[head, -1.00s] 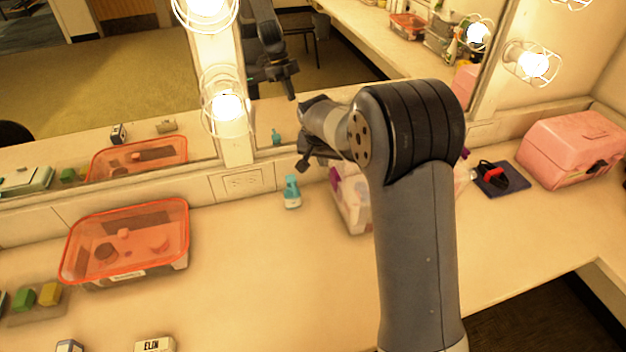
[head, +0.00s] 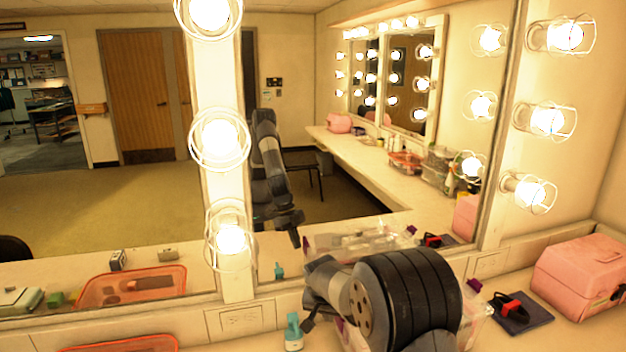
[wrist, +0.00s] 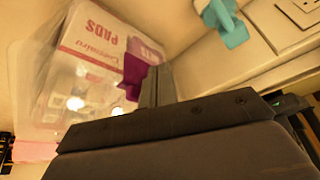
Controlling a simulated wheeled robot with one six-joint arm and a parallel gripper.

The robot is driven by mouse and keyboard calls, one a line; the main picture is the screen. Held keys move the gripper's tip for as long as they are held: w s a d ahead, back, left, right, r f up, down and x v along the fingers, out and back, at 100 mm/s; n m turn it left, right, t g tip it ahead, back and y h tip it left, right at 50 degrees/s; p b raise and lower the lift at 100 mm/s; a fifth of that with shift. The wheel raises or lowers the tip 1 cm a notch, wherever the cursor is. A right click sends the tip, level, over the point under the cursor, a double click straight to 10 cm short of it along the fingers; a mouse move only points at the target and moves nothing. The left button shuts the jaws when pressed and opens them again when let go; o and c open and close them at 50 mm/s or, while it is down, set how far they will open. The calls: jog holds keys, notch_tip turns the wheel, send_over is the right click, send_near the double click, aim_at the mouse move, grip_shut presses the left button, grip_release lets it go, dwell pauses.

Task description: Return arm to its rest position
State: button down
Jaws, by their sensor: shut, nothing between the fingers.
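My arm rises at the lower middle of the head view, its ribbed dark joint in front of the counter and mirrors. My gripper (wrist: 156,88) shows in the wrist view as dark fingers closed together with nothing held. In the head view its dark tip is partly visible left of the joint, close to a small teal bottle (head: 292,333). The bottle also shows in the wrist view (wrist: 225,24), apart from the fingers. A clear bin with purple latches (wrist: 62,95) is just left of the fingers in the wrist view; in the head view my arm hides much of it.
A pink case (head: 580,278) and a dark blue mat (head: 528,322) with a red-and-black item are at right. An orange-rimmed container (head: 130,344) is cut off at lower left. Mirrors and caged bulbs (head: 548,120) stand behind the counter.

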jog(key=shift+r, duration=0.15)
notch_tip(320, 180, up, 6)
jog(key=p, duration=0.4)
notch_tip(320, 180, down, 7)
jog(key=b, duration=0.5)
jog(key=s+a+r+p, duration=0.1)
jog(key=s+a+p, duration=0.1)
jog(key=a, duration=0.4)
jog(key=shift+a, duration=0.3)
